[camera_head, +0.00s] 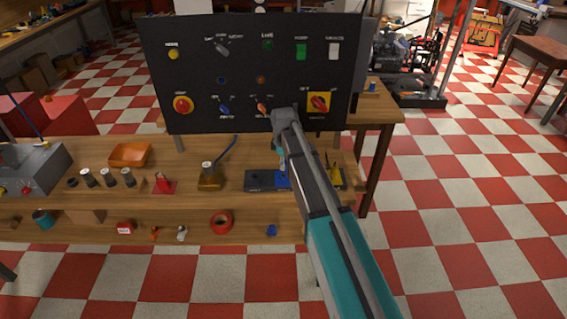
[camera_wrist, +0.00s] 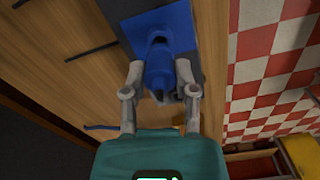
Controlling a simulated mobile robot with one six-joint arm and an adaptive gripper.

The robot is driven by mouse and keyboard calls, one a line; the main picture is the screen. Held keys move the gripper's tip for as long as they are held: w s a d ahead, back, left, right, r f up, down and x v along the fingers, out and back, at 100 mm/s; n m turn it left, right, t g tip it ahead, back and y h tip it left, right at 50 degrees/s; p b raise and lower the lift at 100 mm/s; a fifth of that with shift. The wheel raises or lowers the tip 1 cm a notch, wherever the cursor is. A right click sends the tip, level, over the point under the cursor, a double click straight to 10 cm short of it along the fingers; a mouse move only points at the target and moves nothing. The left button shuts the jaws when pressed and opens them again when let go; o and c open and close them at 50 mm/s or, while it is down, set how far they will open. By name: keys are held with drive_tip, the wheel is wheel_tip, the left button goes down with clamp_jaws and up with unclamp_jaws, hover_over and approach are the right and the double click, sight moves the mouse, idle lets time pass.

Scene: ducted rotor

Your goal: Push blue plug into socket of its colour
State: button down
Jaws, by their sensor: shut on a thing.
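The blue plug (camera_wrist: 158,72) is between the two fingers of my gripper (camera_wrist: 160,78) in the wrist view, and the gripper is shut on it. The blue socket (camera_wrist: 146,28) lies just beyond the plug's front end, with a dark opening facing it. It sits on a dark grey base. I cannot tell whether the plug's tip is inside the opening or only close to it. In the head view the blue socket (camera_head: 283,180) is on the bench below my gripper, partly hidden by my arm. The plug is not clear there.
A black control panel (camera_head: 210,75) with knobs and switches stands behind the base. The wooden bench (camera_head: 330,125) holds several small parts, an orange tray (camera_head: 130,154) and a red tape roll (camera_head: 221,222).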

drive_tip(key=shift+f+b, duration=1.15)
idle(0.7)
drive_tip(key=shift+c, duration=1.6)
unclamp_jaws()
drive_tip(key=shift+r, duration=0.2)
wheel_tip(320, 180, up, 7)
drive_tip(key=p, duration=0.7)
drive_tip(key=shift+r+p, duration=0.15)
drive_tip(key=shift+p, duration=0.2)
drive_tip(key=s+a+r+p, duration=0.2)
drive_tip(key=s, duration=0.4)
drive_tip(key=s+a+r+p, duration=0.3)
drive_tip(key=s, duration=0.3)
drive_tip(key=shift+s+r, duration=0.15)
drive_tip(key=shift+s, duration=0.1)
